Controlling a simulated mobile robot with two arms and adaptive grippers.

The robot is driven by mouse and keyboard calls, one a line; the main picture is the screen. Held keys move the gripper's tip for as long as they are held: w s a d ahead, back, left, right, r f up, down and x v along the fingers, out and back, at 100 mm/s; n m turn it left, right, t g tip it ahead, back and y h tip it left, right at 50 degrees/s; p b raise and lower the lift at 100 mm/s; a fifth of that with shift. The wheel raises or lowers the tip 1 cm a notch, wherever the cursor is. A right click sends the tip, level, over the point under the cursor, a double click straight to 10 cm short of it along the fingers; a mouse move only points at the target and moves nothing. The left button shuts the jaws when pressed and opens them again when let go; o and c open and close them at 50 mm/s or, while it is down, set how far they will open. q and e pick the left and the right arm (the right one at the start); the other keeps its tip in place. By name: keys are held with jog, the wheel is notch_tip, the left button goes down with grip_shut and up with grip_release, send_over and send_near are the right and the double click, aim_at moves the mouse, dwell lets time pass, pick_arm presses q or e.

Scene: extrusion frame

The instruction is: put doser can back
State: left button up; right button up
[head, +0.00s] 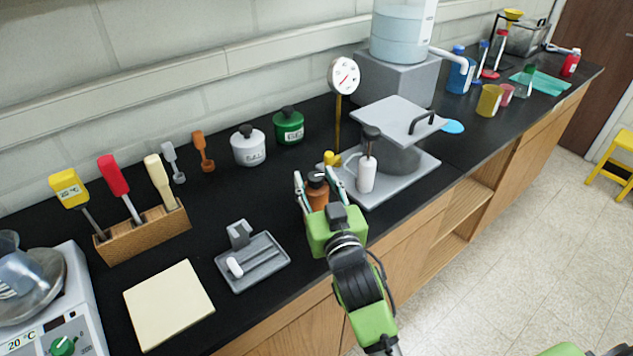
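A white can with a dark pump-like top (366,176) stands upright on the grey base plate (412,184) beside the grey pot. A brown-orange bottle with a dark cap (317,192) stands near the bench's front edge. I cannot tell for sure which of these is the doser can. My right gripper (317,178) reaches in from the front with its fingers apart, one on each side of the brown bottle. A gap seems to show beside the bottle; contact is not clear. The gripper's green body hides the bottle's lower part. My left gripper is out of view.
A yellow-topped item (331,159) and a dial gauge on a post (344,76) stand just behind. A grey tray with a white piece (262,268) and a cream pad (168,303) lie left. Black bench between is clear.

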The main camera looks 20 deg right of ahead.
jog(key=shift+r, duration=0.3)
jog(key=s+b, duration=0.2)
jog(key=s, duration=1)
jog(key=shift+a+b, duration=0.25)
jog(key=shift+b, duration=0.15)
jog(key=shift+f, duration=0.1)
